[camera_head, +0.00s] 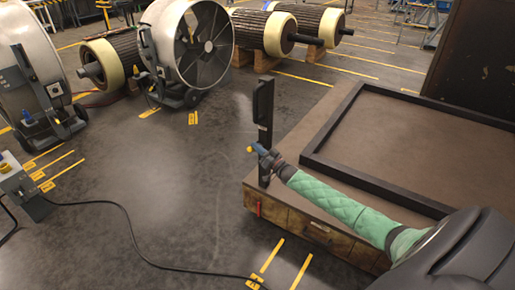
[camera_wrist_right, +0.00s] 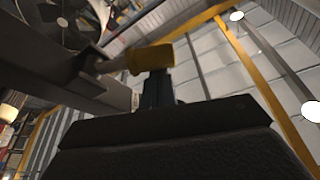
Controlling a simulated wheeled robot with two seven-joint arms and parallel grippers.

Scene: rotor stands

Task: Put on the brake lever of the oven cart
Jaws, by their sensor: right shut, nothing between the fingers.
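The oven cart (camera_head: 290,212) is a low brown platform at the right of the head view, with a dark upright post (camera_head: 264,105) at its left corner. The brake lever shows its yellow grip (camera_head: 252,149) beside this post. In the right wrist view the yellow grip (camera_wrist_right: 150,58) lies across the top of my fingers, on a bar coming from the left. My right gripper (camera_head: 262,152) is shut and empty, close to the grip; it also shows in the right wrist view (camera_wrist_right: 157,88). I cannot tell whether they touch. My left gripper is out of view.
A black raised frame (camera_head: 335,180) lies on the cart top. Large drum fans (camera_head: 190,45) and rotors with cream rings (camera_head: 265,32) stand at the back. A black cable (camera_head: 130,235) crosses the floor at the left.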

